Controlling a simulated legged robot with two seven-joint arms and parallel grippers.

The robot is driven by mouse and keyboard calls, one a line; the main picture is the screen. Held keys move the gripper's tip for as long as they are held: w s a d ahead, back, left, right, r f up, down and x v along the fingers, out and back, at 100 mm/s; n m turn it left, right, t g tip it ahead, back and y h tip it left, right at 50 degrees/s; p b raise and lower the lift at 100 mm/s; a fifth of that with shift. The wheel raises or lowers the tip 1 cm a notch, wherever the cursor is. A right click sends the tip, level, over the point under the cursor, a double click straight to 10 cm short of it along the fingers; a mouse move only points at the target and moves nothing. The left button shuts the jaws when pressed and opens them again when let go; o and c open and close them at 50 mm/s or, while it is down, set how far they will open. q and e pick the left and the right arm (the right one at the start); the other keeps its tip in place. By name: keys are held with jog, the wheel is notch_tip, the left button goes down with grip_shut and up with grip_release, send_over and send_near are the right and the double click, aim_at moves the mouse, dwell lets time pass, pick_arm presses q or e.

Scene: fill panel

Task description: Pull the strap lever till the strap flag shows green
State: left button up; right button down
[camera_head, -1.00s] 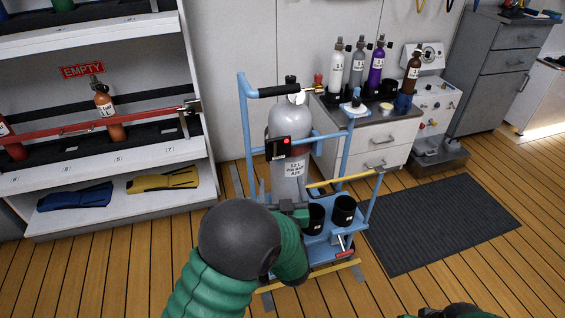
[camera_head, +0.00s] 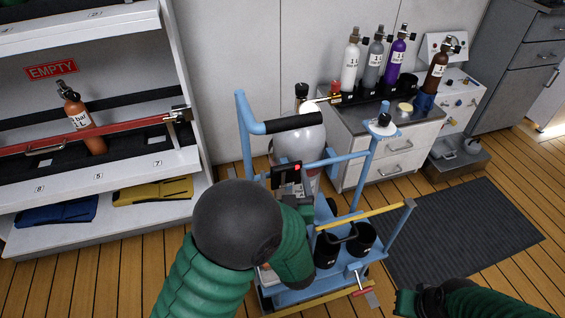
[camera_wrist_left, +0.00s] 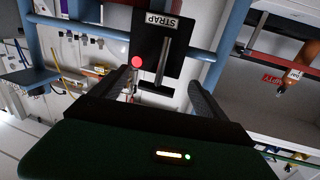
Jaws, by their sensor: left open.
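The black strap panel (camera_head: 286,178) is on the blue trolley, in front of a grey cylinder (camera_head: 300,145). In the left wrist view the panel (camera_wrist_left: 178,42) carries a STRAP label. The strap lever (camera_wrist_left: 163,65) is a metal bar with a dark crosswise end. The strap flag (camera_wrist_left: 137,62) shows red, also in the head view (camera_head: 297,167). My left gripper (camera_wrist_left: 166,92) is open, its fingers either side of the lever's end in the picture; contact cannot be told. In the head view my forearm mostly hides it. My right gripper (camera_head: 420,301) is at the bottom right, its jaws unclear.
The blue trolley (camera_head: 243,130) has a black-gripped handle, yellow bars and black cups (camera_head: 327,250). A shelf rack (camera_head: 200,165) with an orange bottle (camera_head: 82,120) stands left. A bench (camera_head: 385,130) with several bottles stands behind right. A dark mat (camera_head: 465,235) lies on the right.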

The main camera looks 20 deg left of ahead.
pick_arm(q)
jog(key=shift+w+a, duration=0.1)
jog(key=shift+w, duration=0.05)
jog(key=shift+d+r, duration=0.15)
jog(key=shift+d, duration=0.2)
jog(key=shift+c, duration=1.5)
jog(key=shift+a, duration=0.2)
jog(key=c, duration=0.7)
grip_shut()
